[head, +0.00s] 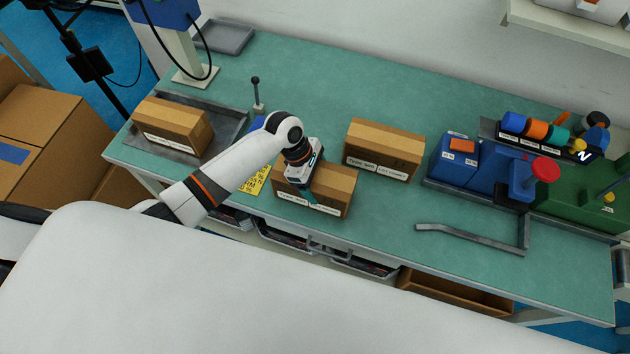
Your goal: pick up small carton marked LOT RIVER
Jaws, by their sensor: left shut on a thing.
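Three similar brown cartons with white label strips are on the green workbench (390,228). My left gripper (308,192) reaches down over the front middle carton (338,187) and is shut on it; the wrist and fingers hide part of its top and label. I cannot tell whether this carton is clear of the bench. Another carton (388,142) stands behind it to the right; its label may read LOT COMET. The third carton (173,122) is in a grey tray (230,128) at the left. No label legibly shows LOT RIVER. My right gripper is out of view.
Blue fixtures (455,163) with a red knob (545,169) stand at the right. A bent grey rail (470,232) lies before them. A yellow sign (258,181) and a small black-knobbed lever (256,92) are near my left arm. Bins hang under the front edge.

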